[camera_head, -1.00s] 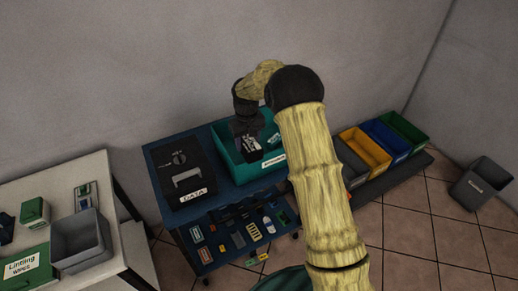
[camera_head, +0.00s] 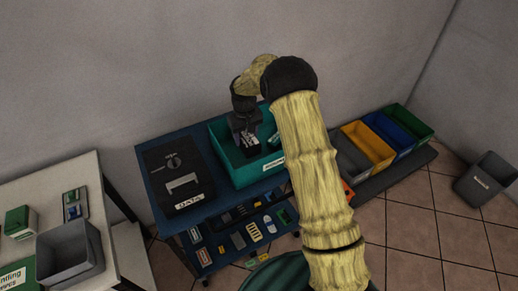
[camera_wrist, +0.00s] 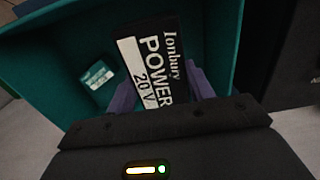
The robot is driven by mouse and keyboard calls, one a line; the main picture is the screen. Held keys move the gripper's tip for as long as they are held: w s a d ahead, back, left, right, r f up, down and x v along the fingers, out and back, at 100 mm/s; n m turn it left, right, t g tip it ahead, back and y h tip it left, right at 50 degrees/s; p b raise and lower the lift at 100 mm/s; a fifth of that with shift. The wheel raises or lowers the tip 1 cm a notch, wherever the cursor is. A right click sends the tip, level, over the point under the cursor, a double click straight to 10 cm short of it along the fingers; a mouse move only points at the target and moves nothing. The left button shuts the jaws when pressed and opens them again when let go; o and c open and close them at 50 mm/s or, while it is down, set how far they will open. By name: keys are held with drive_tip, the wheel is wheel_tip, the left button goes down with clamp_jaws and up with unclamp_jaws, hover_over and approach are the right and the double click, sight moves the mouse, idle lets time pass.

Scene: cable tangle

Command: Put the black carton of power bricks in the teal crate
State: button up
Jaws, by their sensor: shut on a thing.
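The black carton of power bricks (camera_wrist: 150,62) has white "Ionbury POWER 20 V" lettering. In the wrist view it sits between the purple fingers of my gripper (camera_wrist: 162,88), which is shut on it. The teal crate (camera_wrist: 45,50) surrounds the carton in that view. In the head view my gripper (camera_head: 244,132) points down into the teal crate (camera_head: 236,175), which stands on the blue cart. The carton's underside is hidden, so I cannot tell whether it touches the crate floor.
A small teal-and-white item (camera_wrist: 96,75) lies inside the crate. A black "DATA" case (camera_head: 177,178) stands left of the crate. Grey, yellow (camera_head: 367,145), blue and green bins stand at right. A white table with a grey bin (camera_head: 70,252) is at lower left.

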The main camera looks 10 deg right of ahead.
idle(0.3)
drive_tip(key=p, duration=0.1)
hover_over(248, 162)
drive_tip(key=shift+f, duration=3.1)
drive_tip(key=shift+a+f+p, duration=0.1)
drive_tip(key=shift+f+p, duration=0.55)
drive_tip(key=shift+f, duration=1.25)
drive_tip(key=shift+f, duration=0.1)
drive_tip(key=o, duration=1.2)
